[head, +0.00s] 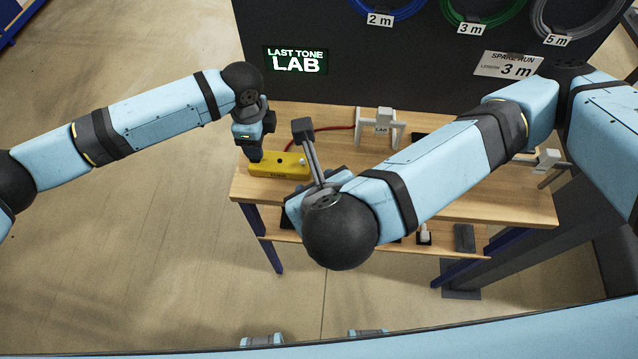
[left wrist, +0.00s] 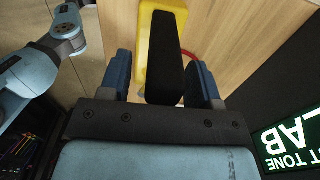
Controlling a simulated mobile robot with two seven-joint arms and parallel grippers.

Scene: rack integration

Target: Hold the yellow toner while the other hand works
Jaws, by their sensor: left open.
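The yellow toner (head: 278,171) lies on the wooden table near its left end. My left gripper (head: 255,153) is over the toner's left part, pointing down at it. In the left wrist view, its two blue fingers (left wrist: 163,82) stand apart, with a black upright block (left wrist: 166,50) between them. The yellow toner (left wrist: 146,30) shows behind the block. I cannot tell whether the fingers touch the block. My right gripper (head: 322,192) is mostly hidden by its own wrist. A grey bar with a black end (head: 310,152) sticks up from there, beside the toner's right end.
A red cable (head: 325,128) runs behind the toner to a white stand (head: 383,122). Another white fitting (head: 547,159) is at the table's right end. A lower shelf (head: 450,246) holds small items. A dark panel with coiled cables (head: 468,27) stands behind.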

